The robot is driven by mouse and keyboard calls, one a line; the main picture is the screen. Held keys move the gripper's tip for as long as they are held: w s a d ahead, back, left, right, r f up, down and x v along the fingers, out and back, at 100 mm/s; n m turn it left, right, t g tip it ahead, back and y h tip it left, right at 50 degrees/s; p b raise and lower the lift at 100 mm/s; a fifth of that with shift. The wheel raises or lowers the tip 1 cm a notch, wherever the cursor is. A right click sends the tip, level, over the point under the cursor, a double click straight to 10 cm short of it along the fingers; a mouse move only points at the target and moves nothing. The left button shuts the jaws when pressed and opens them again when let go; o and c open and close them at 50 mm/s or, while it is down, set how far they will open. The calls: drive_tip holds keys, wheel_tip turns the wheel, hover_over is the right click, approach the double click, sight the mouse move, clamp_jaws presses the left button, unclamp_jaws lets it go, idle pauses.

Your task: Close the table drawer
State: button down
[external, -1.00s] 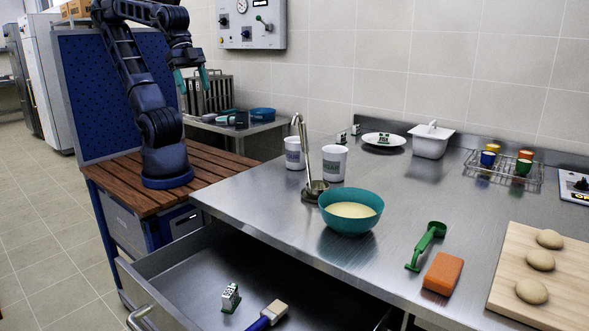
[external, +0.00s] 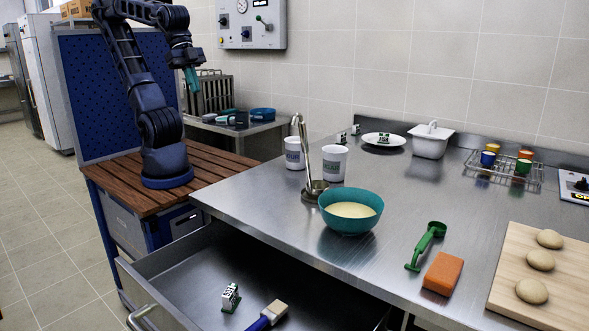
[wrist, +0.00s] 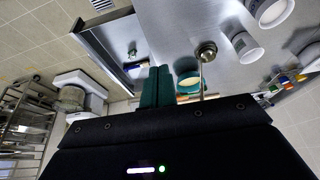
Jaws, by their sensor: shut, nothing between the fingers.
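The table drawer (external: 180,275) is pulled well out below the steel table (external: 410,215), at the bottom of the external view. Its bar handle (external: 140,317) is on the front panel at the lower left. A small labelled block (external: 231,297) and a blue-handled brush (external: 268,316) lie inside it. My gripper (external: 191,80) is raised high at the upper left, far from the drawer. Its teal fingers are together and empty, and they also show together in the wrist view (wrist: 155,87). The open drawer (wrist: 110,45) appears beyond them there.
Near the table's left edge stand two white cups (external: 335,163), a ladle in a holder (external: 317,187) and a teal bowl (external: 351,211). A green tool (external: 427,246), an orange sponge (external: 442,273) and a dough board (external: 515,285) lie to the right. The floor left of the drawer is clear.

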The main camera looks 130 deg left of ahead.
drive_tip(key=w+d+f+m+g+y, duration=0.1)
drive_tip(key=w+d+f+m, duration=0.2)
drive_tip(key=w+d, duration=0.3)
drive_tip(key=w+d+f+m+g, duration=0.1)
drive_tip(key=w+d+f+m, duration=0.3)
drive_tip(key=d, duration=0.5)
drive_tip(key=w+d+f+m+g+y, duration=0.1)
drive_tip(key=w+d+f+m+g, duration=0.15)
drive_tip(key=w+d, duration=0.4)
drive_tip(key=s+d+f+m+y, duration=0.1)
drive_tip(key=s+d+f+m, duration=0.25)
drive_tip(key=d+f, duration=0.9)
drive_tip(key=s+d+f+m+y, duration=0.15)
drive_tip(key=d+f+m, duration=0.35)
drive_tip(key=d+f, duration=0.7)
drive_tip(key=a+f, duration=0.7)
drive_tip(key=f, duration=0.1)
drive_tip(key=shift+s, duration=0.4)
drive_tip(key=shift+a+f, duration=0.1)
drive_tip(key=shift+a, duration=0.05)
